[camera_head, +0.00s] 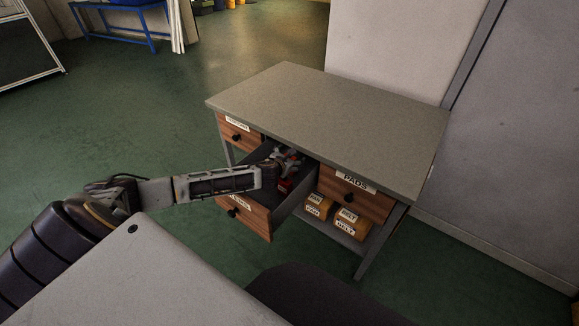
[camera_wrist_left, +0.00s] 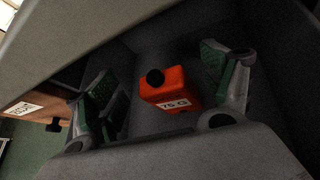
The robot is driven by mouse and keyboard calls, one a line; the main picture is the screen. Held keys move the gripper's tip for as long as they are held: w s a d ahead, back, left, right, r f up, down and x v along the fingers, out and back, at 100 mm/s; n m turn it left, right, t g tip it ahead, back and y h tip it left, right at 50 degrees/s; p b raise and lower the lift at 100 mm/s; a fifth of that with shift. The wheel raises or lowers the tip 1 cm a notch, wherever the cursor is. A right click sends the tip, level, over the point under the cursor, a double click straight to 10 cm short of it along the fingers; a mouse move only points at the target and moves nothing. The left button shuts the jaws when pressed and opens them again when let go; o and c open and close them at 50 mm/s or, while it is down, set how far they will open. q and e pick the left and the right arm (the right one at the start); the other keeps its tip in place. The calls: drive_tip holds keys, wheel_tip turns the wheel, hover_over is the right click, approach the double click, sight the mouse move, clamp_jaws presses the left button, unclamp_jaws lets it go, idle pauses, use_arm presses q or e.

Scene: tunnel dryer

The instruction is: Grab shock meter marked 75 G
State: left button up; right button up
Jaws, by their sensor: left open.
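The shock meter (camera_wrist_left: 171,86) is an orange-red box with a dark round knob and a white label reading 75 G. It lies inside the open drawer (camera_wrist_left: 155,50) and shows in part as a red patch in the head view (camera_head: 286,186). My left gripper (camera_wrist_left: 165,98) is open, with its green-padded fingers on either side of the meter and apart from it. In the head view my left gripper (camera_head: 288,160) reaches into the drawer (camera_head: 292,203) under the tabletop edge and hides most of the meter. My right gripper is not in view.
The grey tabletop (camera_head: 335,118) overhangs the drawer. A closed drawer labelled PADS (camera_head: 354,198) is at right, another closed drawer (camera_head: 237,134) at left. Several orange-yellow boxes (camera_head: 318,205) stand on the lower shelf. Green floor is clear at left.

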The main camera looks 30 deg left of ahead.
use_arm(q)
drive_tip(key=shift+w, duration=0.1)
idle(0.4)
drive_tip(key=c, duration=1.4)
